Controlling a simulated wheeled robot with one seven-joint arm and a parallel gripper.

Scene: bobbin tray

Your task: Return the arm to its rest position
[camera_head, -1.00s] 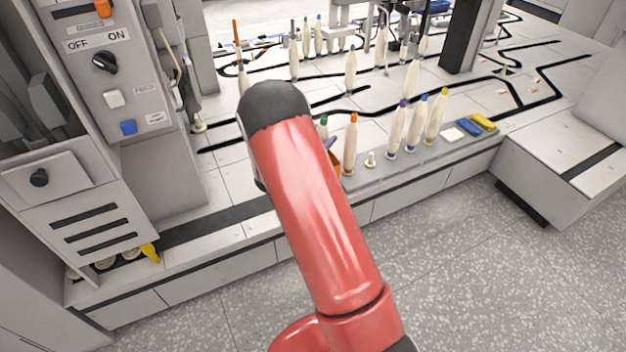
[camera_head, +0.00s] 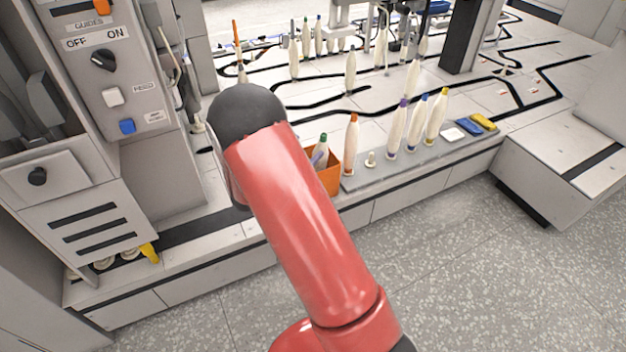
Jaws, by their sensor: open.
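My red arm, with its dark grey rounded joint, rises from the bottom of the head view and leans up and to the left over the front of the bench (camera_head: 220,242). My gripper is not visible; the arm hides whatever lies behind it. An orange box (camera_head: 331,180) holding bobbins, one with a green tip (camera_head: 321,152), stands just right of my arm. A grey tray (camera_head: 387,165) to its right carries an orange-tipped bobbin (camera_head: 351,146), a purple-tipped one (camera_head: 398,128), a blue-tipped one (camera_head: 417,122) and a yellow-tipped one (camera_head: 437,117).
A control panel (camera_head: 100,85) with a knob and buttons stands close on the left. More bobbins (camera_head: 351,74) stand along black tracks behind. A dark post (camera_head: 462,40) rises at the back. Yellow and blue pieces (camera_head: 470,126) lie at the tray's right end. The floor (camera_head: 480,265) at lower right is clear.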

